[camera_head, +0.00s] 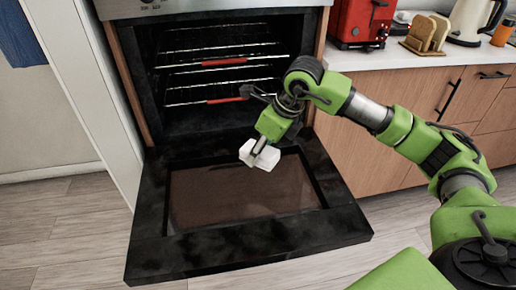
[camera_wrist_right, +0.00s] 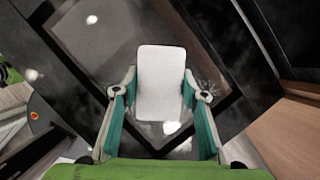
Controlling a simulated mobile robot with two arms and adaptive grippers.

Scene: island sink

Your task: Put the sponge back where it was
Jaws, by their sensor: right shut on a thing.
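My right gripper (camera_head: 258,150) is shut on a white sponge (camera_head: 262,155) and holds it over the opened oven door (camera_head: 150,246). In the right wrist view the sponge (camera_wrist_right: 161,84) is a pale rounded rectangle between the two fingers (camera_wrist_right: 161,96). The door lies folded down, and its brown inner glass (camera_head: 240,195) shows some marks. In the right wrist view the glass has whitish smudges beside and below the sponge. I cannot tell whether the sponge touches the glass. My left gripper is not in view.
The open oven (camera_head: 215,75) behind the door has racks with red front strips. To the right, a counter (camera_head: 415,58) holds a red toaster (camera_head: 361,22), bread slices (camera_head: 428,34) and a kettle (camera_head: 474,22). Wooden cabinets (camera_head: 415,95) stand below. The floor in front is clear.

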